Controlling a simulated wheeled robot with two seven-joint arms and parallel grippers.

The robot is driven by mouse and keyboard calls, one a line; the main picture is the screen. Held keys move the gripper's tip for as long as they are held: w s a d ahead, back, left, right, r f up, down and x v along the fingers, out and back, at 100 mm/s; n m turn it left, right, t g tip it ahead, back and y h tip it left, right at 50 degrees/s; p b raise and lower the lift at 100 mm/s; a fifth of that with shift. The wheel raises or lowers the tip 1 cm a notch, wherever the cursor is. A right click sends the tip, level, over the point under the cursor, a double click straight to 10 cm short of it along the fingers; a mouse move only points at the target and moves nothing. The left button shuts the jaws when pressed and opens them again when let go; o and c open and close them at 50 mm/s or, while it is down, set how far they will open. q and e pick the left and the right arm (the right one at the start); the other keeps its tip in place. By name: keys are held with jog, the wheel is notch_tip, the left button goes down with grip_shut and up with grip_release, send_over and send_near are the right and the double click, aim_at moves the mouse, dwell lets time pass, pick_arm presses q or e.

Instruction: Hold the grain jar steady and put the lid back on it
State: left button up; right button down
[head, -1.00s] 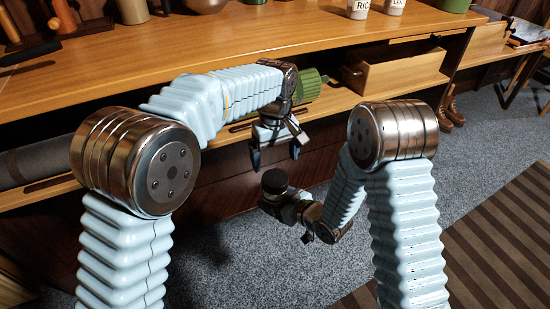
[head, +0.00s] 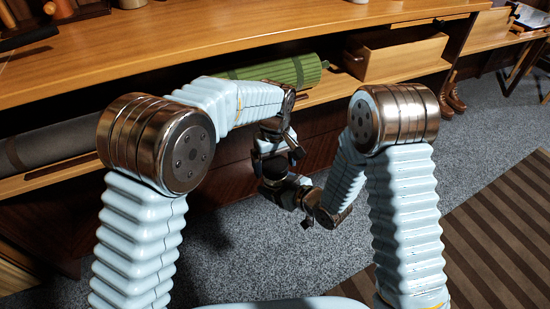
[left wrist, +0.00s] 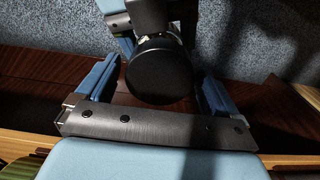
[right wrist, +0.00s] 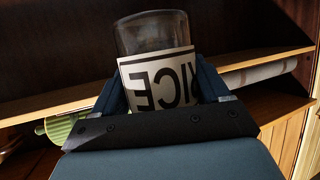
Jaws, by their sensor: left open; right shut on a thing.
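My right gripper (right wrist: 160,80) is shut on the grain jar (right wrist: 153,38), a clear glass jar with a white RICE label that appears upside down in the right wrist view. In the head view my right gripper (head: 290,191) is low in front of the cabinet, mostly hidden. A round black lid (left wrist: 158,70) lies at the jar's top, between the open fingers of my left gripper (left wrist: 158,88); clear gaps show on both sides. In the head view my left gripper (head: 273,150) is just above the dark lid (head: 274,170). Whether the lid is fully seated cannot be told.
The wooden cabinet top (head: 210,45) runs behind my arms. On its lower shelf are a green rolled mat (head: 295,70), an open wooden box (head: 400,57) and a grey roll (head: 50,148). Carpeted floor (head: 235,240) is clear below the grippers.

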pick_arm(q)
jog(key=shift+c, duration=0.3)
jog(key=c, duration=1)
jog(key=m, duration=0.3)
jog(key=o, duration=1.2)
jog(key=shift+c, duration=0.2)
jog(key=shift+r, duration=2.3)
